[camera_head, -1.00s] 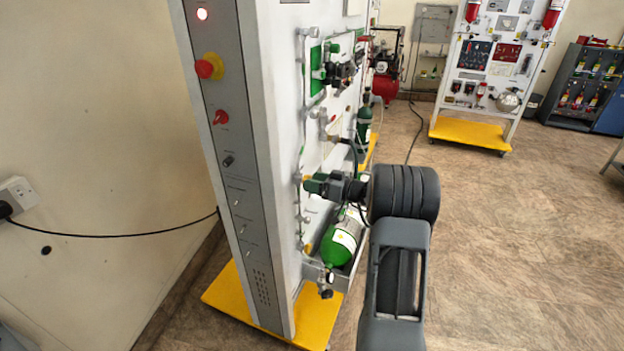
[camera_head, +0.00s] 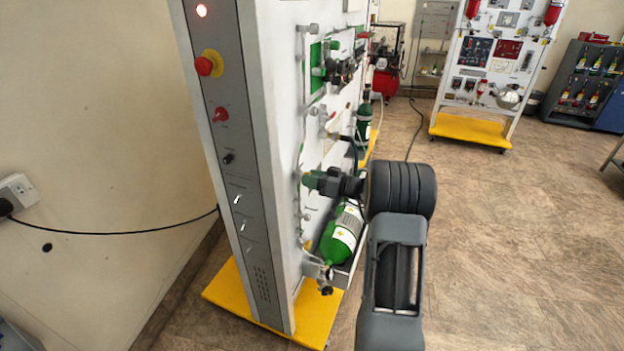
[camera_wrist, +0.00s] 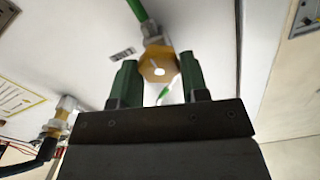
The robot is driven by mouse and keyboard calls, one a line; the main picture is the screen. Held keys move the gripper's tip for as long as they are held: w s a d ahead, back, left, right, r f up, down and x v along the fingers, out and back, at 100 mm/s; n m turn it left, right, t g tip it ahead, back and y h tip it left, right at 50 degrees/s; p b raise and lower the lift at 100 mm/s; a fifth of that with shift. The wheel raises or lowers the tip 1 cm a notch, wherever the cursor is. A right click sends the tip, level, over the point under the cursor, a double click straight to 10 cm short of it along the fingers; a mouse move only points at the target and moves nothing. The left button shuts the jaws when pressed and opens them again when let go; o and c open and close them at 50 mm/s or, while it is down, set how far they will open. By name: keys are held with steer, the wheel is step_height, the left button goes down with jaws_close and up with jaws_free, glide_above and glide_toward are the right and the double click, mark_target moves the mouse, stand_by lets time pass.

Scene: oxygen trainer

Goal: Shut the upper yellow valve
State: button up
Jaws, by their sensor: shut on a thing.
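The yellow valve (camera_wrist: 158,66) shows in the wrist view as a yellow, faceted knob with a pale centre. It sits between the two green fingers of my gripper (camera_wrist: 158,73), which are closed on it. A metal fitting and a green tube run up from behind it. In the head view my gripper (camera_head: 309,181) reaches the front of the white trainer panel from the right. The valve is mostly hidden there by the fingers, so its exact angle cannot be told.
A green cylinder (camera_head: 342,232) lies in a grey tray below my gripper. Regulators and pipes (camera_head: 338,70) stand out from the panel above. The panel stands on a yellow base (camera_head: 232,298). Brown floor to the right is open.

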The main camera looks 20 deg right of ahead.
steer(key=shift+f+b, duration=0.15)
steer(key=shift+b, duration=0.25)
steer(key=shift+f+m+p, duration=0.15)
steer(key=shift+m+p, duration=2.3)
steer(key=shift+m, duration=15.45)
steer(key=shift+f+m, duration=0.1)
steer(key=shift+m, duration=0.2)
